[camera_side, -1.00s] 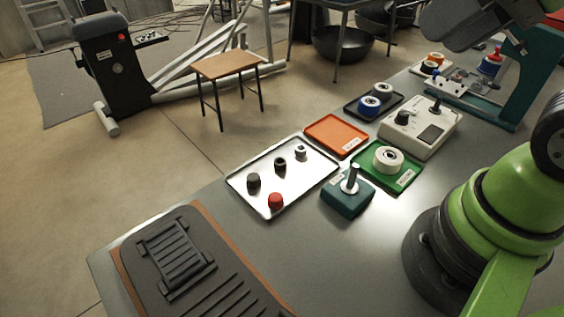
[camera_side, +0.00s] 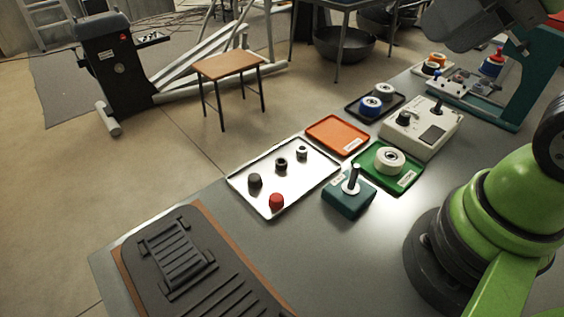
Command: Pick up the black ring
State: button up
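The black ring (camera_side: 281,167) sits on the silver tray (camera_side: 264,206) in the middle of the side view. It stands among a dark grey cap (camera_side: 255,181), a red cap (camera_side: 276,201) and a small metal piece (camera_side: 302,153), apart from all of them. A dark grey part of my arm shows at the top right, far from the tray. My gripper's fingers are not visible.
Right of the tray are an orange tray (camera_side: 338,119), a green tray (camera_side: 409,181) with a white roll (camera_side: 390,161), and a teal block (camera_side: 347,203) with an upright post. A dark ribbed mat (camera_side: 215,286) lies front left.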

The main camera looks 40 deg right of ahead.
jog(key=o, duration=0.4)
jog(key=n+g+h, duration=0.2)
jog(key=n+g, duration=0.5)
jog(key=n, duration=0.4)
send_over(280, 157)
jog(key=s, duration=0.1)
jog(key=f, duration=2.5)
jog(key=shift+a, duration=0.35)
jog(key=shift+w+f, duration=0.1)
jog(key=shift+f, duration=2.7)
